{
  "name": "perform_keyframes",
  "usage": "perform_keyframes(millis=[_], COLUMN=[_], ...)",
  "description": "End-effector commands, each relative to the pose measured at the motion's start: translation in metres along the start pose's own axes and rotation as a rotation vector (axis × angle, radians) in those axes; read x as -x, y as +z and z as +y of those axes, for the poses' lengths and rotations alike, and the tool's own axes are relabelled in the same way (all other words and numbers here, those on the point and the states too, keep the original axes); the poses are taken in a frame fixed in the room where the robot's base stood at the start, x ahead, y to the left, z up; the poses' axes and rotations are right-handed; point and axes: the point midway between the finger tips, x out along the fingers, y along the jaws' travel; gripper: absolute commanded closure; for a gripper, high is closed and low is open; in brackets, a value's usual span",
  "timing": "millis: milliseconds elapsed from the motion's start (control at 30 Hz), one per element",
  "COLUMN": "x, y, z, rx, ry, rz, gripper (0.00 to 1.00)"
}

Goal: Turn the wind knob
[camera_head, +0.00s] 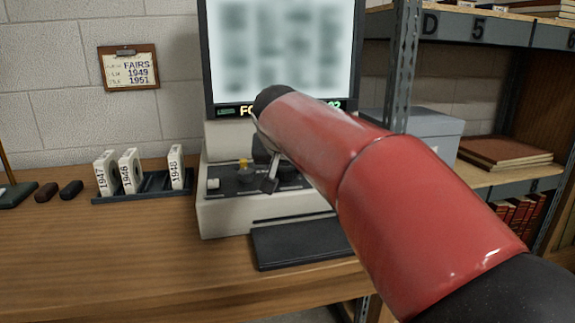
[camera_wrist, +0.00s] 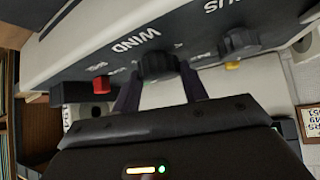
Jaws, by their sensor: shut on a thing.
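The wind knob (camera_wrist: 158,64) is a dark ribbed knob beside the word WIND on the reader's dark control panel. My gripper (camera_wrist: 161,82) has one finger on each side of it and is shut on it in the wrist view. In the head view my gripper (camera_head: 269,181) is at the panel of the microfilm reader (camera_head: 225,217), and my red arm hides part of the panel and screen. I cannot make out the wind knob clearly there.
A focus knob (camera_wrist: 238,42), a yellow part (camera_wrist: 232,65) and a red button (camera_wrist: 101,84) sit close by. The lit screen (camera_head: 285,50) stands above. A dark rack (camera_head: 150,190) with film boxes is at left. The wooden bench (camera_head: 120,260) is clear in front.

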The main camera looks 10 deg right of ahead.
Motion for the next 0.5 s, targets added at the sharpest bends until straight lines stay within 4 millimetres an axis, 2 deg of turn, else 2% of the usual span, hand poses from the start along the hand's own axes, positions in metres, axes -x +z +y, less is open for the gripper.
perform_keyframes(millis=[500], x=[-0.0008], y=[-0.0010], z=[-0.0059], rx=[-0.270], ry=[0.268], rz=[-0.001], gripper=[0.80])
